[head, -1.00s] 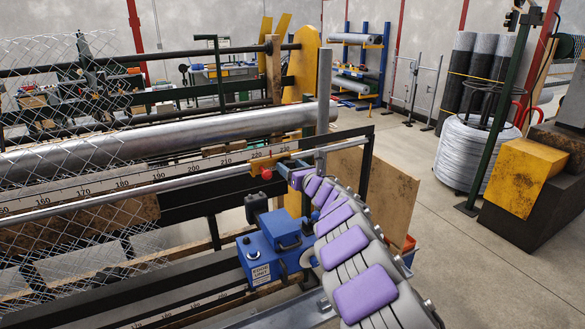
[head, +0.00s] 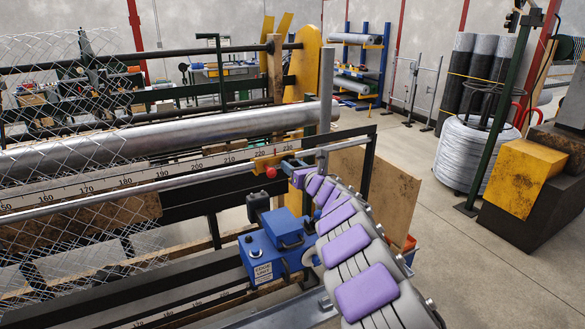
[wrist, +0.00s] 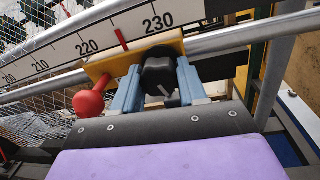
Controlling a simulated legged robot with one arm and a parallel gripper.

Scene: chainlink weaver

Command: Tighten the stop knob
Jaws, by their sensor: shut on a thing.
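The yellow stop (wrist: 130,62) sits on the round rail in front of the white scale, its red pointer between 220 and 230. Its black stop knob (wrist: 160,72) faces me, with a pale mark on its lower part. My gripper (wrist: 159,80) is shut on the knob, with one blue-grey finger on each side. A red ball handle (wrist: 88,103) sticks out left of the fingers. In the head view, the stop (head: 268,162) and red ball (head: 271,173) show beside my gripper (head: 291,164); the knob is hidden there.
The scale (head: 125,182) and a large metal roller (head: 170,137) run along the machine, with chain-link mesh (head: 60,110) at the left.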

